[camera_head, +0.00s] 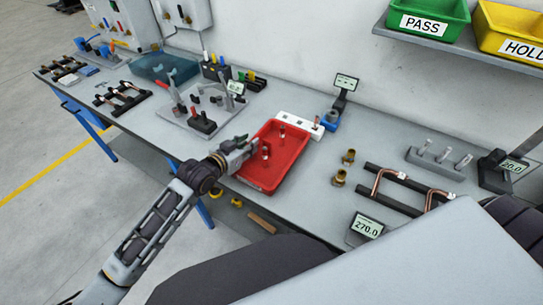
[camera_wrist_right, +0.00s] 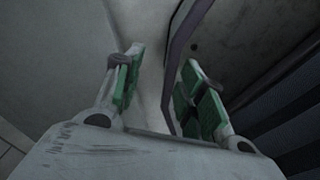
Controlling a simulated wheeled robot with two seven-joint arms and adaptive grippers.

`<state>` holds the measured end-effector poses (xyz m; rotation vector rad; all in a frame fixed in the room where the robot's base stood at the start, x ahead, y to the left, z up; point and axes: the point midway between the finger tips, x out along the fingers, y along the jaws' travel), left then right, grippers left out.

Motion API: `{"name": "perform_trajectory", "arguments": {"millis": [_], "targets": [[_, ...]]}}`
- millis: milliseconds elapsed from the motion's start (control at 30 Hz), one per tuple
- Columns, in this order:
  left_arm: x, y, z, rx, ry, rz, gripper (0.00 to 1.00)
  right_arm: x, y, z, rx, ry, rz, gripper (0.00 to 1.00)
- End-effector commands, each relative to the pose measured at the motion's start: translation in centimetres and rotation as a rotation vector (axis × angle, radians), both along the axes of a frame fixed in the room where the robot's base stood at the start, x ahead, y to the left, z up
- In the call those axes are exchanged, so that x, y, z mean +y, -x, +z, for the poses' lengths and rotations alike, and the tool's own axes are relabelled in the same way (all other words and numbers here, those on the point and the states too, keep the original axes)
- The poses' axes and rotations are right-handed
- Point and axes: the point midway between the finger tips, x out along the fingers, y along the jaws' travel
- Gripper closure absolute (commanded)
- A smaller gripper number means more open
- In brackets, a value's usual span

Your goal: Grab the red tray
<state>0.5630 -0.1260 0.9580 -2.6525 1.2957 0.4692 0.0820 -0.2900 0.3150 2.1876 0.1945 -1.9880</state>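The red tray (camera_head: 285,163) lies on the grey workbench in the head view, with a few small copper-coloured fittings (camera_head: 265,152) standing in it. My left gripper (camera_head: 244,149) is at the tray's left side, its fingers over or against the left rim. The picture is too small to tell whether the fingers touch the rim or are closed on it. My right gripper shows in the right wrist view (camera_wrist_right: 160,88) with its two green-padded fingers apart and nothing between them. The tray does not show in that view.
A white strip (camera_head: 298,124) stands behind the tray. A grey fixture plate (camera_head: 190,122) with clamps is to its left. Brass fittings (camera_head: 348,157) and a black rack with copper tubes (camera_head: 385,190) are to its right. A display reading 270.0 (camera_head: 367,226) stands near the front edge.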

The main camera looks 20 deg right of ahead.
Motion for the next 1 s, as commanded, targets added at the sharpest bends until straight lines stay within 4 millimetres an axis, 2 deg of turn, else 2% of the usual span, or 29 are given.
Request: {"name": "perform_trajectory", "arguments": {"millis": [167, 667, 900, 1000], "targets": [[-0.7, -0.5, -0.3, 0.000, 0.000, 0.000, 0.71, 0.0, 0.5, 0.0, 0.007, 0.000, 0.000, 0.60], [-0.7, -0.5, -0.3, 0.000, 0.000, 0.001, 0.71, 0.3, -1.0, 0.1, -0.011, -0.003, 0.000, 0.60], [-0.7, -0.5, -0.3, 0.000, 0.000, 0.001, 1.00, 0.3, -1.2, 0.1, -0.012, -0.003, 0.000, 0.60], [-0.7, -0.5, -0.3, 0.000, 0.000, 0.001, 1.00, 0.3, -1.1, 0.1, -0.012, -0.003, 0.000, 0.60]]}}
